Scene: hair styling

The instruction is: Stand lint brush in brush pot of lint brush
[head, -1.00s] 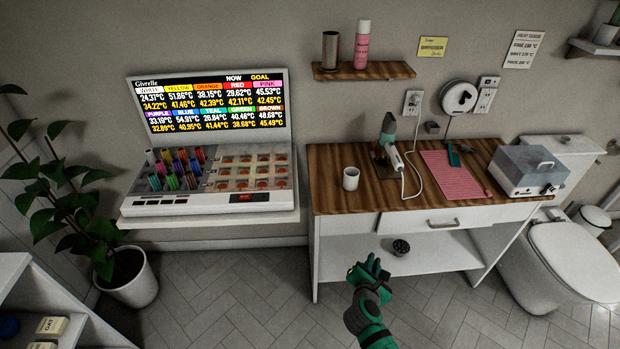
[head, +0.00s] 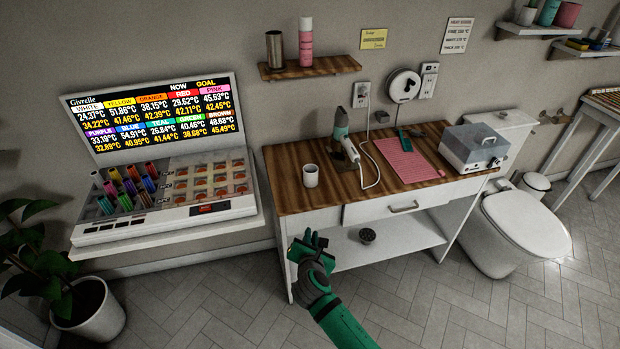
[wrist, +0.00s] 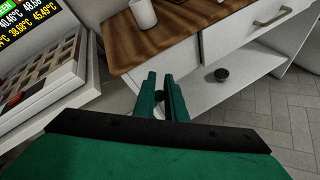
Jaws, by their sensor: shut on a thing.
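My gripper (head: 308,240) is in front of the bench's left front corner, below the top's edge. In the wrist view its green fingers (wrist: 162,90) are close together around a small dark piece (wrist: 160,101). I take this piece for the lint brush; most of it is hidden by the fingers. A white cup (head: 310,176), which looks like the brush pot, stands upright on the bench top near its left front edge, above and apart from my gripper. It also shows in the wrist view (wrist: 143,14). I cannot see inside it clearly.
The wooden bench top (head: 290,195) also holds a corded styling tool (head: 348,145), a pink mat (head: 405,160) and a grey box (head: 473,150). A dark round object (head: 367,235) is on the lower shelf. A heater console (head: 165,200) stands left; the floor in front is clear.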

